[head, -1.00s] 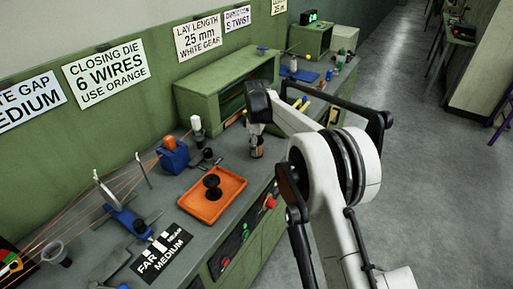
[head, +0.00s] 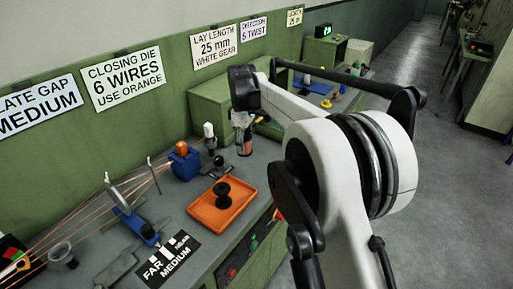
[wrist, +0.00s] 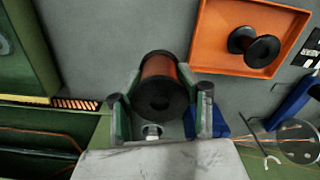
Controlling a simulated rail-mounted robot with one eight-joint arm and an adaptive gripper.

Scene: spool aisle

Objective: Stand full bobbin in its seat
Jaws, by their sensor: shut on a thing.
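The full bobbin, wound with copper-coloured wire between black flanges, shows in the wrist view (wrist: 160,80) and small in the head view (head: 246,141). My gripper (wrist: 161,105) is shut on it, one finger on each side. In the head view my gripper (head: 243,124) points down over the bench, behind the orange tray. The bobbin looks upright there; I cannot tell whether it touches the bench. I cannot make out its seat for certain.
The orange tray (head: 249,188) holds an empty black bobbin (head: 222,190). A blue block with an orange top (head: 184,163) stands left of my gripper, with wires running to it. A green open cabinet (head: 204,104) stands behind. Bare grey bench lies beside the tray.

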